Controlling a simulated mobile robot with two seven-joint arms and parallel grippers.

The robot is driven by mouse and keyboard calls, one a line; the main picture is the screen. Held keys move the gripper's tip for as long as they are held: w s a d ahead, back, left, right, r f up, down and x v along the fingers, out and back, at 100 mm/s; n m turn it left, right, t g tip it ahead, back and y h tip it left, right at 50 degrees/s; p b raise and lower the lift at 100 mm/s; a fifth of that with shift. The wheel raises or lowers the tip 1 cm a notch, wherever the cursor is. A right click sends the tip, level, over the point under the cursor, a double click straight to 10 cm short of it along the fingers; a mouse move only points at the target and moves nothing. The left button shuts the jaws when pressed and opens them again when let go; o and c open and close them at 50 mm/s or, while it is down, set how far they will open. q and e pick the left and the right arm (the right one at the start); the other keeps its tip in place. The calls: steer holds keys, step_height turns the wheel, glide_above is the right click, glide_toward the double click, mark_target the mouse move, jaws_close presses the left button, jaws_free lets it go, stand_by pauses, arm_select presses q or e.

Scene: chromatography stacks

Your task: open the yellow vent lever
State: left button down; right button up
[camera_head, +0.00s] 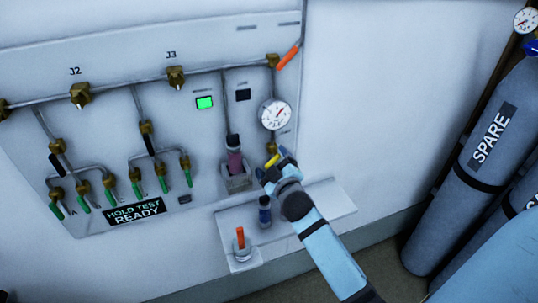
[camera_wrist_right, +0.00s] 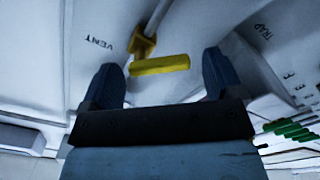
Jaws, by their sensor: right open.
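The yellow vent lever (camera_head: 272,160) sits below the round gauge on the right part of the wall panel. In the right wrist view the yellow vent lever (camera_wrist_right: 160,65) lies crosswise below its brass valve body (camera_wrist_right: 144,44), beside the word VENT. My right gripper (camera_head: 274,165) is at the lever. In the right wrist view my right gripper (camera_wrist_right: 168,80) is open, with one finger on each side of the lever and visible gaps at both ends. The left gripper is not in view.
A gauge (camera_head: 275,114) is above the lever. A purple-filled trap (camera_head: 235,162) stands close left. A small shelf (camera_head: 325,200) below holds a dark bottle (camera_head: 264,211). An orange-handled piece (camera_head: 241,240) stands lower left. A SPARE cylinder (camera_head: 470,165) stands right. Green levers (camera_head: 163,183) line the left.

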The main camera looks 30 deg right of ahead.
mark_target(274, 163)
steer(key=shift+x, duration=1.6)
steer(key=c, duration=0.9)
steer(key=shift+n, duration=0.3)
steer(key=shift+n+p, duration=0.45)
steer(key=shift+n, duration=0.05)
steer(key=n, duration=0.2)
steer(key=shift+d+f+n+p, duration=0.2)
steer(key=shift+f+n+p, duration=0.05)
steer(key=shift+n+p, duration=0.05)
steer(key=shift+s+d+f+n+p, duration=0.1)
steer(key=shift+d+n+p, duration=0.1)
steer(key=shift+n, duration=0.75)
steer(key=shift+d+f+n+p, duration=0.1)
steer(key=shift+n+p, duration=0.1)
steer(key=shift+n, duration=0.7)
steer(key=shift+s+d+f+n+p, duration=0.1)
steer(key=shift+n+p, duration=0.1)
steer(key=shift+n, duration=0.75)
